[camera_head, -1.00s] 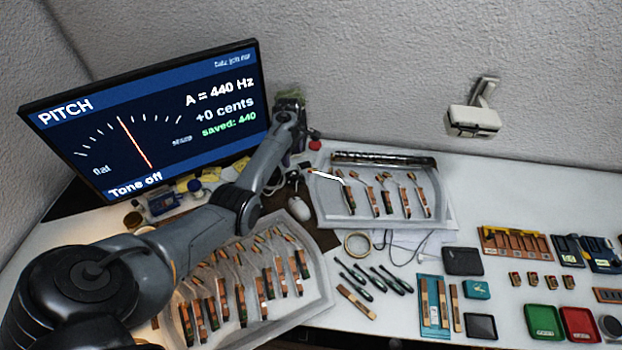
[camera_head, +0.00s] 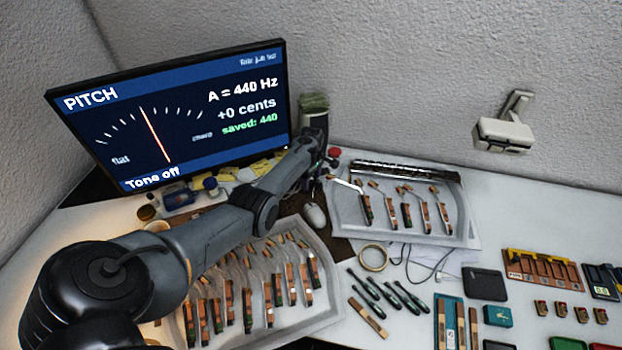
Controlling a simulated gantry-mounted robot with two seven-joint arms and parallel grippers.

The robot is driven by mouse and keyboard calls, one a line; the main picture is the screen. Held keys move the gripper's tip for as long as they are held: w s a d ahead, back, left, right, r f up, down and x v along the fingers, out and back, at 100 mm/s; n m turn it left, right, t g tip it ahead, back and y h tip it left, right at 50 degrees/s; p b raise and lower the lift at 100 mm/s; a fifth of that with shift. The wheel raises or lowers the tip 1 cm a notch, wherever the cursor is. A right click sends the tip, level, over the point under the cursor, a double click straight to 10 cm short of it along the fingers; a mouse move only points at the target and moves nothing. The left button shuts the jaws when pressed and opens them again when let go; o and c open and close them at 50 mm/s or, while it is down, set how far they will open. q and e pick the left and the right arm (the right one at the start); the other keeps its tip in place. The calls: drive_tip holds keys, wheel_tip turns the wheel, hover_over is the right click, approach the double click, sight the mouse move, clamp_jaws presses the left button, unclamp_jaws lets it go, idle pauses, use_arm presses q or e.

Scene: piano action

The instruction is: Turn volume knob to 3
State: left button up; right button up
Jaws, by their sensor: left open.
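No volume knob can be made out in the head view. A monitor (camera_head: 185,112) at the left shows PITCH, A = 440 Hz, +0 cents, saved: 440 and Tone off. My left arm reaches from the lower left past the monitor's lower right corner. My left gripper (camera_head: 322,171) is small at its far end, open, near a round red thing (camera_head: 335,153) and above a dark mat. The fingers are too small to tell whether they touch anything. My right gripper is not in view.
A grey tray of wood parts (camera_head: 350,220) lies right of the gripper; a larger one (camera_head: 325,300) lies below the arm. A white mouse (camera_head: 314,216), a tape ring (camera_head: 373,257) and green-handled tools (camera_head: 380,290) lie nearby. A jar (camera_head: 314,110) stands behind. Bare table shows at the right.

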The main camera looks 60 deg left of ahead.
use_arm(q)
drive_tip(key=shift+c, duration=0.3)
drive_tip(key=c, duration=1)
